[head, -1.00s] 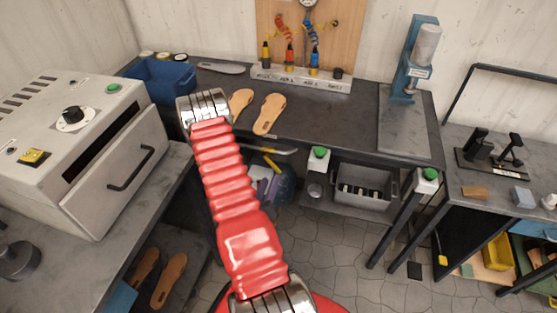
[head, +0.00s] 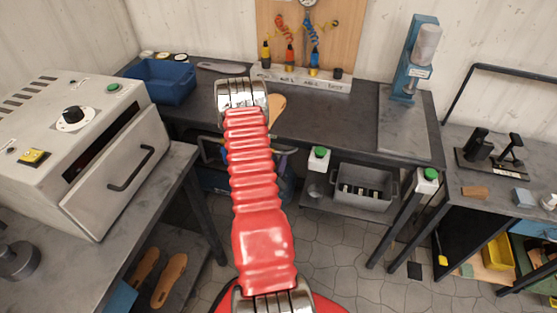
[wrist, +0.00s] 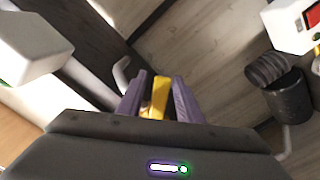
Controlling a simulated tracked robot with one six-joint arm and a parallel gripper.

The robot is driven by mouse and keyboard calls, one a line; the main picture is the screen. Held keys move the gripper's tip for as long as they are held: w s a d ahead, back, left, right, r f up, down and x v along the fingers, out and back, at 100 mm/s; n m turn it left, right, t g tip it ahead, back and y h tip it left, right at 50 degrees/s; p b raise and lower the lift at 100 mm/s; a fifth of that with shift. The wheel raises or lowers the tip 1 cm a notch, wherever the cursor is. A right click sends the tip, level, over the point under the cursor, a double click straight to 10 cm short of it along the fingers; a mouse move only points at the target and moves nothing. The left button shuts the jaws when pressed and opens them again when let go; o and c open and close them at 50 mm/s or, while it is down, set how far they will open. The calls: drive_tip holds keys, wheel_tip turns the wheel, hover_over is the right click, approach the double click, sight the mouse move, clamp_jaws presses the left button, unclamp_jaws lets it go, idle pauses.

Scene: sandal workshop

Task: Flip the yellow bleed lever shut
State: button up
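In the wrist view a yellow bar (wrist: 159,98), which looks like the bleed lever, shows between the two purple fingers of my gripper (wrist: 158,93). The fingers stand apart, with a gap left of the yellow bar; I cannot tell whether the right finger touches it. In the head view my red arm covers most of the gripper and hides the lever. Dark blue parts of a unit (head: 213,181) show low behind the arm, under the bench.
The dark bench (head: 340,122) overhangs the low area. A green-topped box (head: 319,158) and a grey bin (head: 362,188) are to the right. The oven (head: 85,150) stands at the left. In the wrist view a black ribbed cylinder (wrist: 284,95) is at the right.

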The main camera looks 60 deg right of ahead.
clamp_jaws()
idle(0.3)
idle(0.3)
drive_tip(key=shift+d, duration=0.1)
